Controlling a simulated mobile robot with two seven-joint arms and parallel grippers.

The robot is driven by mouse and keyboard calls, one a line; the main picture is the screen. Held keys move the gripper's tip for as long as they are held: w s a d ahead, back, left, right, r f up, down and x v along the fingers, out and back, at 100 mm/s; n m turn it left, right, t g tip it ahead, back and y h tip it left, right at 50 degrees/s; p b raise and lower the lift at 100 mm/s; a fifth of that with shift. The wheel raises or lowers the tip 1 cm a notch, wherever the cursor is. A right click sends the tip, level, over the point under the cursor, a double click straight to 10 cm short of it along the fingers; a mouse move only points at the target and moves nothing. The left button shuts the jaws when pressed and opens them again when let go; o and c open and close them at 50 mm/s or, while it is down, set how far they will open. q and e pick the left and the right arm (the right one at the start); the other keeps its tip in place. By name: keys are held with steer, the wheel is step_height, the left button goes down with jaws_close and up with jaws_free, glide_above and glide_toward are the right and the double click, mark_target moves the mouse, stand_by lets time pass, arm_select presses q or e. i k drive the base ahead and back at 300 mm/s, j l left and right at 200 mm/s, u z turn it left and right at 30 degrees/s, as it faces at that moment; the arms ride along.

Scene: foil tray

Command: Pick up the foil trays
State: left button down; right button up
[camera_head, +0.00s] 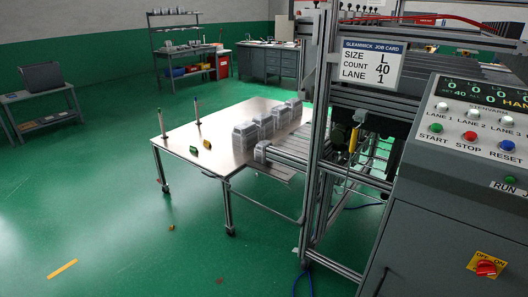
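Several stacks of silver foil trays (244,137) stand in a row along the right side of a steel table (185,141). The row runs from the table's near right part towards its far right corner. A smaller silver piece (261,151), perhaps a foil tray, sits at the end of the machine's slatted lanes (290,150), beside the table edge. A job card (371,64) on the machine frame reads size L, count 40, lane 1. Neither of my grippers is in view.
The machine's frame (318,130) and control panel (480,125) fill the right side. Two upright posts (162,124) and small yellow and green items (207,144) are on the table. Green floor (90,210) is open at left and front, with a small object (171,227) lying there.

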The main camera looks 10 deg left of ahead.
mark_target(260, 148)
steer(key=i+j+z, duration=0.1)
steer(key=i+j, duration=0.2)
steer(key=i+j+z, duration=0.15)
steer(key=i+j, duration=0.25)
steer(key=i+j+z, duration=0.1)
steer(key=i+j, duration=0.3)
steer(key=i+j+z, duration=0.15)
steer(key=i+j, duration=0.3)
steer(key=i+j+z, duration=0.1)
steer(key=i+j, duration=0.3)
steer(key=i+j+z, duration=0.1)
steer(key=i+j, duration=0.2)
steer(key=j, duration=0.25)
steer(key=i+j+z, duration=0.15)
steer(key=i+j, duration=0.15)
steer(key=j, duration=0.2)
